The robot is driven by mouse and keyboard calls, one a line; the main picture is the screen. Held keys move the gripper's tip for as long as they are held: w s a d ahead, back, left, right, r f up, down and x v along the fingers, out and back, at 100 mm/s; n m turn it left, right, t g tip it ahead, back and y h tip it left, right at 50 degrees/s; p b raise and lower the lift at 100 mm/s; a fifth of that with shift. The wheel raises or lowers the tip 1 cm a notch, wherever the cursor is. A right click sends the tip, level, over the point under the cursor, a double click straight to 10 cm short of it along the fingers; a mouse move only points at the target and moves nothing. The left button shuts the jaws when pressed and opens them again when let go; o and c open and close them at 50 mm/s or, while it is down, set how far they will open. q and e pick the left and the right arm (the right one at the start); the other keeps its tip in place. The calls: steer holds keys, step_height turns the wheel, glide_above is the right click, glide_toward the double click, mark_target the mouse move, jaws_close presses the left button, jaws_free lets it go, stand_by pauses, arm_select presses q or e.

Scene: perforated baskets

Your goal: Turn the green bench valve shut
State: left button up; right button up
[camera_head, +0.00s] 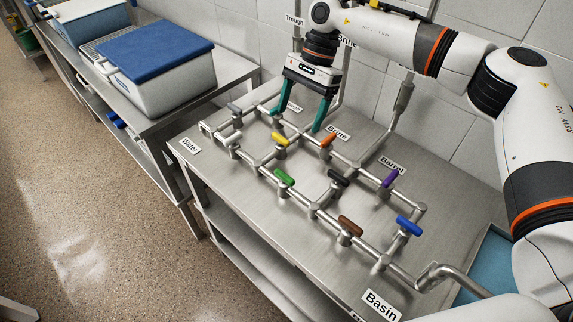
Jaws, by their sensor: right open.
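The green valve handle (284,177) sits on the front pipe run of the bench manifold, left of the middle. Its stem is on the pipe, and the handle lies slanted from upper left to lower right, roughly along the front pipe. My right gripper (297,119) comes down from the upper right over the back of the manifold. Its two teal fingers are spread apart with nothing seen between them. It is behind and above the green handle, apart from it. My left gripper is not in view.
Other handles stand close by: yellow (280,139), orange (328,140), black (339,177), purple (390,178), brown (350,225) and blue (408,225). Labels include Water (190,146) and Basin (381,305). A blue-lidded container (156,75) stands on the left bench. The bench's front strip is clear.

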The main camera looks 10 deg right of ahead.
step_height(320, 180, down, 2)
steer(key=b, duration=0.4)
glide_toward(285, 175)
steer(key=p+x, duration=0.2)
steer(key=x, duration=0.6)
steer(key=shift+p, duration=0.4)
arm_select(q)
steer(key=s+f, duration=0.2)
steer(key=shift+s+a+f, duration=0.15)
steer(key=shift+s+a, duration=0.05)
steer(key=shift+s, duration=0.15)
arm_select(e)
steer(key=shift+a+f, duration=0.15)
steer(key=shift+f, duration=0.1)
steer(key=c, duration=1)
